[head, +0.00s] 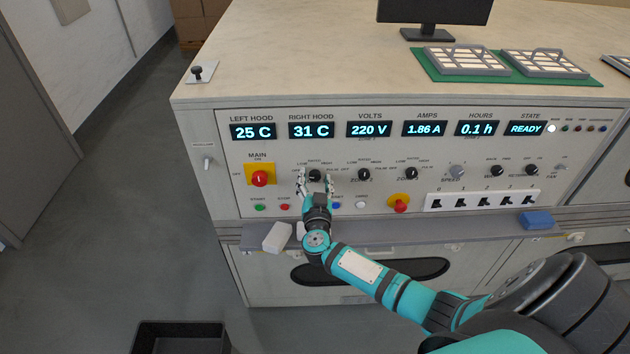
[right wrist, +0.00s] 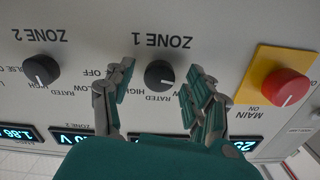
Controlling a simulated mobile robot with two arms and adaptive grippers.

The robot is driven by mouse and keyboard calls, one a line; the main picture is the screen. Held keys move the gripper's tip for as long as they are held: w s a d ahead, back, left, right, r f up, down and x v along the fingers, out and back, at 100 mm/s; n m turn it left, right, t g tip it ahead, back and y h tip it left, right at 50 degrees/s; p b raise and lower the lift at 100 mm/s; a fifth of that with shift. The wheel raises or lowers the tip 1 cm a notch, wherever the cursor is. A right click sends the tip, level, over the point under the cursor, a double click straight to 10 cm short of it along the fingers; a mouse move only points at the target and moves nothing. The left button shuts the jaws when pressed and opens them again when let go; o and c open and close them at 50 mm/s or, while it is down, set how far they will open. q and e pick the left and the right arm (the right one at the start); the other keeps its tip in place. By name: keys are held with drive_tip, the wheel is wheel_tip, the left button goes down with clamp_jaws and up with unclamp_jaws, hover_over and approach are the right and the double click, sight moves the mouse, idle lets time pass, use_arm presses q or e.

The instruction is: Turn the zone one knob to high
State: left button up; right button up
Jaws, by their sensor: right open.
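The zone one knob (head: 316,175) is a round black knob on the front panel, under the right hood display. It also shows in the right wrist view (right wrist: 159,75), which is upside down, with the "ZONE 1" label above it and "HIGH" below. Its pale pointer mark seems to lie toward the right in that view, away from the "HIGH" label; the exact setting is unclear. My right gripper (head: 318,180) is open, with its fingers (right wrist: 158,92) on either side of the knob and a gap to each side. My left gripper is out of view.
The red main switch (head: 260,178) on its yellow plate is left of the knob. The zone two knob (head: 363,174) is to the right. Small push buttons sit below. A ledge (head: 400,232) holds a white block (head: 277,237) and a blue block (head: 537,220).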

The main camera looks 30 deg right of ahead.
drive_tip(key=shift+c, duration=0.8)
clamp_jaws()
